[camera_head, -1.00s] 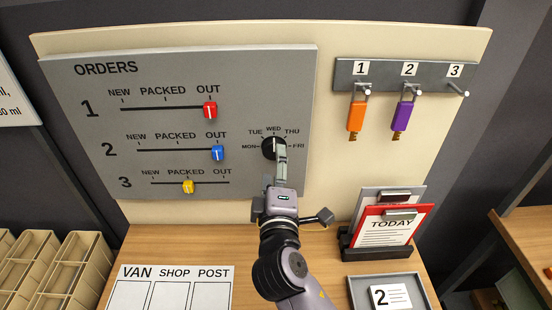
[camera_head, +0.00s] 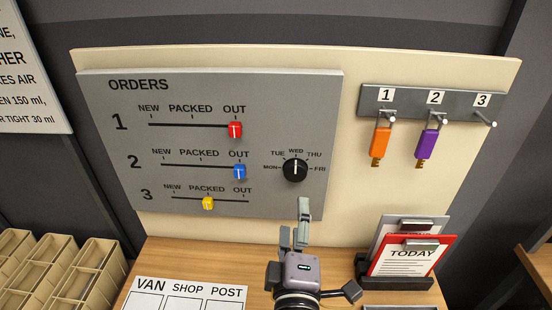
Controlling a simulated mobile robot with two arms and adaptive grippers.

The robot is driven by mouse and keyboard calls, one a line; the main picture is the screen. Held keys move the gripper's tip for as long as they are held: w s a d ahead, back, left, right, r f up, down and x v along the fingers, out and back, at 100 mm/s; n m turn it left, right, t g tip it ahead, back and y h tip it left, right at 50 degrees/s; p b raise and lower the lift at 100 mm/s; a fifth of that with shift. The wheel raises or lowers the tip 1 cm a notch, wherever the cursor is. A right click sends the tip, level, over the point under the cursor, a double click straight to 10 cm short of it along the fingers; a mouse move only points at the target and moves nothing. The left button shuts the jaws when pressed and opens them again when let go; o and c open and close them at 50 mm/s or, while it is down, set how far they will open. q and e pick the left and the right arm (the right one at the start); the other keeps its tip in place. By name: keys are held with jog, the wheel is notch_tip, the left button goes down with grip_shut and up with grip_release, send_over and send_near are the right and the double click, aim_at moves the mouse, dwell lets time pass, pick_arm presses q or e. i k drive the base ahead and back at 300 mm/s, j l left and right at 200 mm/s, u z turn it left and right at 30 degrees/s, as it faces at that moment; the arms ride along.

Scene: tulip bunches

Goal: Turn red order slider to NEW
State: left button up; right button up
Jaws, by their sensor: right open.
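The red slider (camera_head: 235,130) is on row 1 of the grey ORDERS board (camera_head: 270,105), at the right end of its track under OUT. The NEW mark is at the left end of that track. The blue slider (camera_head: 240,172) is under OUT on row 2, and the yellow slider (camera_head: 208,203) is under PACKED on row 3. My right gripper (camera_head: 295,222) is open and empty, in front of the board's lower edge, below the day dial and to the lower right of the red slider. My left gripper is not in view.
The black day dial (camera_head: 295,169) points near WED. An orange key tag (camera_head: 380,142) and a purple one (camera_head: 427,144) hang at right. A red TODAY clipboard (camera_head: 412,256) stands in a holder. A VAN/SHOP/POST sheet (camera_head: 187,292) lies on the desk; beige crates (camera_head: 85,270) stand at left.

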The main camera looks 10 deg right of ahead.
aim_at(235, 128)
jog(key=k+j, duration=0.15)
jog(key=k, duration=0.35)
jog(key=k+j, duration=0.15)
jog(key=k, duration=0.35)
jog(key=k+j, duration=0.15)
jog(key=k, duration=0.3)
